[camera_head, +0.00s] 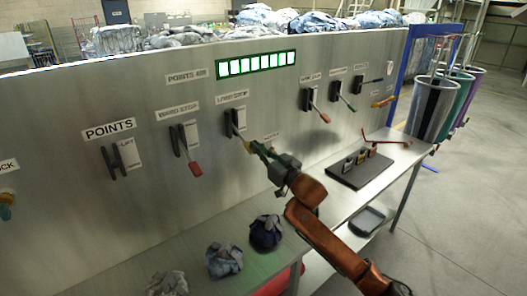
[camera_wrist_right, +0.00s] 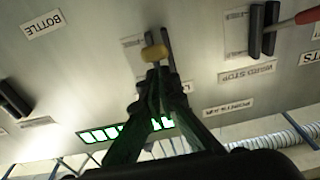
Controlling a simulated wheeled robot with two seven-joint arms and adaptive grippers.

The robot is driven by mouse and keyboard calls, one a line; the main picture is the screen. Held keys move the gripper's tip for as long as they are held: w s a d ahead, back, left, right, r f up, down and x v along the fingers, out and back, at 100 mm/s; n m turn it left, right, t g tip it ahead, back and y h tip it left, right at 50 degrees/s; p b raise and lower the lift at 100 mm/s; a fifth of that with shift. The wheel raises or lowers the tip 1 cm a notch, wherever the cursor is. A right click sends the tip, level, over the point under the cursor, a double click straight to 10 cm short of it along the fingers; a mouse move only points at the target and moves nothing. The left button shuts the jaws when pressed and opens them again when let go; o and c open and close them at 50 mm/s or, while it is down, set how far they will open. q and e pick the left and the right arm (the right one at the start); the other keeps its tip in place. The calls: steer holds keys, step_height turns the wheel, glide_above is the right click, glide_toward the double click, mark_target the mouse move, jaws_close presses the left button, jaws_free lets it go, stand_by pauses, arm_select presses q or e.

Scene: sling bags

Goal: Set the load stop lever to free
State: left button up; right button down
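The load stop lever (camera_head: 247,145) is on the grey panel under its label (camera_head: 232,96). Its yellow knob points down and out from a black slotted bracket (camera_head: 235,122). In the right wrist view the yellow knob (camera_wrist_right: 155,53) shows just beyond my fingertips. My right gripper (camera_head: 256,148) is at the knob, its fingers drawn together into a narrow V; they also show in the right wrist view (camera_wrist_right: 156,78). I cannot tell whether they touch the knob. The lever's position wording is not readable. My left gripper is not in view.
The red-handled ward stop lever (camera_head: 195,168) is to the left, the points bracket (camera_head: 124,158) further left. More levers (camera_head: 324,117) are to the right. A green lit display (camera_head: 256,64) is above. Dark bundles (camera_head: 265,232) and a black board (camera_head: 364,167) lie on the shelf below.

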steer(key=shift+a+f+t+y+b, duration=0.25)
steer(key=shift+f+t+y+b, duration=0.05)
steer(key=shift+f+b, duration=0.35)
steer(key=shift+d+f, duration=0.1)
steer(key=shift+w+b, duration=0.1)
steer(key=shift+b, duration=0.25)
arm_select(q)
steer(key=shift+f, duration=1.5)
arm_select(e)
steer(key=shift+t, duration=0.4)
steer(key=shift+f, duration=0.15)
step_height(320, 180, up, 4)
steer(key=s+d+p, duration=0.1)
steer(key=p, duration=0.3)
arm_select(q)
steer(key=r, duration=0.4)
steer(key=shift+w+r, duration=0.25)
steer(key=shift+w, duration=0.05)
arm_select(e)
steer(key=v, duration=1)
steer(key=shift+s+d+r, duration=0.2)
steer(key=shift+s+r, duration=0.05)
steer(key=shift+r, duration=0.1)
